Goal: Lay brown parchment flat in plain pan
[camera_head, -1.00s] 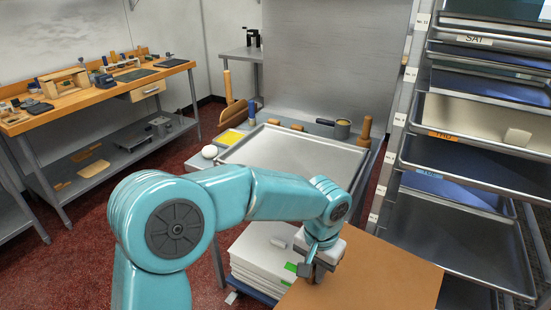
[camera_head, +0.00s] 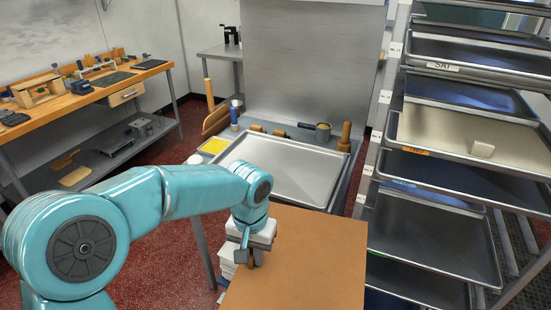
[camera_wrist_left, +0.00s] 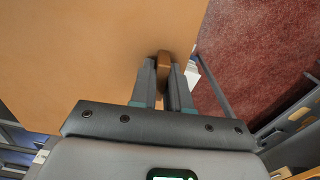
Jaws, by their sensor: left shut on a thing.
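A large sheet of brown parchment (camera_head: 310,255) hangs in front of the metal bench, looking flat. It fills the upper left of the left wrist view (camera_wrist_left: 80,45). My left gripper (camera_head: 248,258) is at the sheet's left edge. In the left wrist view my left gripper (camera_wrist_left: 165,72) is shut on the sheet's edge, where a brown piece shows between the fingers. The plain pan (camera_head: 312,178), a wide empty metal tray, lies on the bench behind the sheet, apart from the gripper. My right gripper is not in view.
A rack of trays (camera_head: 440,235) stands close on the right. A pale stack (camera_head: 228,262) is mostly hidden behind my gripper. A wooden workbench (camera_head: 95,100) stands left.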

